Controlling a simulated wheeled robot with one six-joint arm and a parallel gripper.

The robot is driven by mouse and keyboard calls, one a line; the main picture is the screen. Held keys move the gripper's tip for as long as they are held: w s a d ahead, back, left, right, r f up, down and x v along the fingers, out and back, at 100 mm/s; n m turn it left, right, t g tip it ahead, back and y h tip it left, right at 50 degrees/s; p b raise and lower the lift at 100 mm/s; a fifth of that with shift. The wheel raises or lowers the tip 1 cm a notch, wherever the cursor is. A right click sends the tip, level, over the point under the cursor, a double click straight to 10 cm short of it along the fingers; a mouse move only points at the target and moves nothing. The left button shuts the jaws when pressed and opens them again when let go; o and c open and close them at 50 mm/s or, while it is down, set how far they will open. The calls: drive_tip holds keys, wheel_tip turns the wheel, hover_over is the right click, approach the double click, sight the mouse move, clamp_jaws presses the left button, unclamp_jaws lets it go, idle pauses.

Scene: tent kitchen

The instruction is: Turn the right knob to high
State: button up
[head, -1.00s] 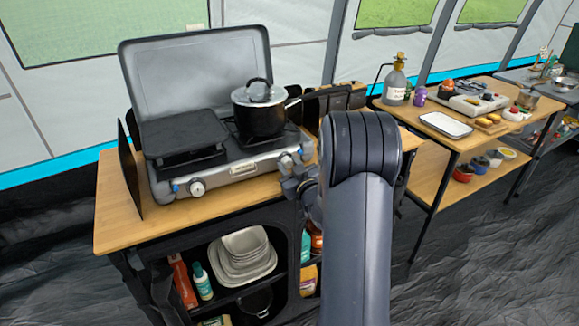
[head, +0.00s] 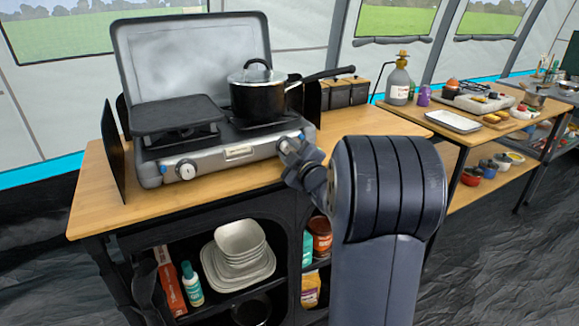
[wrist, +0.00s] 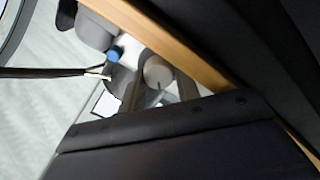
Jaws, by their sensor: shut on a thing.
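The two-burner camping stove (head: 215,158) stands on the wooden counter with its lid up. Its left knob (head: 185,170) is white-faced and uncovered. The right knob is mostly hidden by my gripper (head: 291,150) in the head view. In the wrist view, the round pale right knob (wrist: 157,72) shows a short dark mark near its lower edge. It sits between the two fingers of my gripper (wrist: 160,92), which is shut on it. The knob's exact setting cannot be read.
A black pot (head: 258,100) with a lid stands on the right burner, its handle reaching right. A black griddle plate (head: 174,114) covers the left burner. Dishes (head: 240,262) sit on the shelf below. A second table (head: 470,138) with food items stands at the right.

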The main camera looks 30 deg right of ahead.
drive_tip(key=n+b, duration=0.2)
drive_tip(key=b, duration=0.1)
drive_tip(key=shift+f+n, duration=0.25)
drive_tip(key=shift+n, duration=0.15)
drive_tip(key=shift+r+n+b, duration=0.15)
drive_tip(key=shift+n+b, duration=1.1)
drive_tip(key=shift+n, duration=0.25)
drive_tip(key=o, duration=1)
drive_tip(key=shift+s+f, duration=0.15)
drive_tip(key=shift+f, duration=0.1)
